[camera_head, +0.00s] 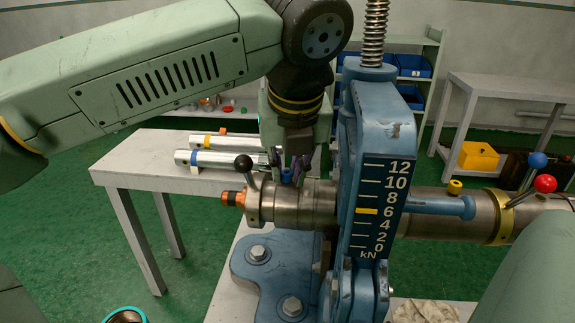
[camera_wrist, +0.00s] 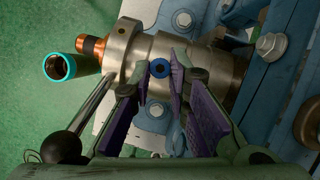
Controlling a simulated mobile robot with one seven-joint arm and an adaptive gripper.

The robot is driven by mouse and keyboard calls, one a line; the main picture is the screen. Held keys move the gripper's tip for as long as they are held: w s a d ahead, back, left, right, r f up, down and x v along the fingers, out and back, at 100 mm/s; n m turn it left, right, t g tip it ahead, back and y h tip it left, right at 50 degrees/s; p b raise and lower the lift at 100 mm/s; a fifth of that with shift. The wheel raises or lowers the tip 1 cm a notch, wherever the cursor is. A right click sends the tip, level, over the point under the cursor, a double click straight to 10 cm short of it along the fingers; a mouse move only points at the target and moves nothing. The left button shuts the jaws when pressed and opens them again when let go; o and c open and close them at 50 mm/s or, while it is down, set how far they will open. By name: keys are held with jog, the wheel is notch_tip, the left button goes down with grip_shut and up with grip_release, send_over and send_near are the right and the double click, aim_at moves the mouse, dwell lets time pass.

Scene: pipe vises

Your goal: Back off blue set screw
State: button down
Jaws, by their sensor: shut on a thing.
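The blue set screw (camera_wrist: 160,68) stands up from the steel cylinder (camera_wrist: 190,62) of the vise. My gripper (camera_wrist: 160,75) comes down over it, with one purple-padded finger on each side, and is shut on its head. In the head view my gripper (camera_head: 287,170) points straight down at the blue set screw (camera_head: 287,177), which is mostly hidden by the fingers. The screw's threads are not visible.
A black-knobbed lever (camera_head: 244,166) stands close left of my gripper, and the blue press frame (camera_head: 372,150) with its kN scale is close right. A yellow screw (camera_head: 455,187), a red knob (camera_head: 545,183) and a blue knob (camera_head: 538,160) are farther right.

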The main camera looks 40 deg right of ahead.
jog(key=shift+s+f, duration=0.1)
jog(key=shift+f, duration=0.15)
jog(key=c, duration=1.5)
grip_release()
jog(key=shift+r, duration=0.15)
jog(key=shift+c, duration=0.2)
jog(key=v, duration=0.7)
jog(key=shift+r, duration=0.3)
